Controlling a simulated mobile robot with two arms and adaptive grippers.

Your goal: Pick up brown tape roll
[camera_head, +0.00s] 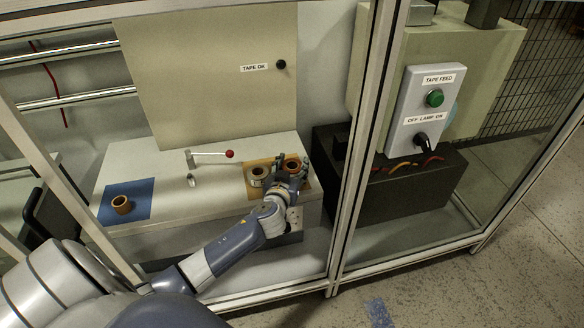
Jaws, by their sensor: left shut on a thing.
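A brown ring-shaped roll (292,164) is at the right end of the white worktop, over a tan mat (251,165). My left gripper (291,176) reaches in from the front and is shut on this brown roll, partly hiding it. I cannot tell whether the roll still touches the mat. A paler roll (257,172) with a brown rim stands on the mat just left of the gripper. Another brown roll (121,206) sits on a blue mat (142,190) at the worktop's left end. My right gripper is not in view.
A lever with a red knob (230,154) and a small metal cup (191,180) are mid-worktop. Frame posts (360,130) of the enclosure stand right of the gripper. A switch box (422,108) and a black case (425,190) are farther right. The worktop (200,205) is clear at front.

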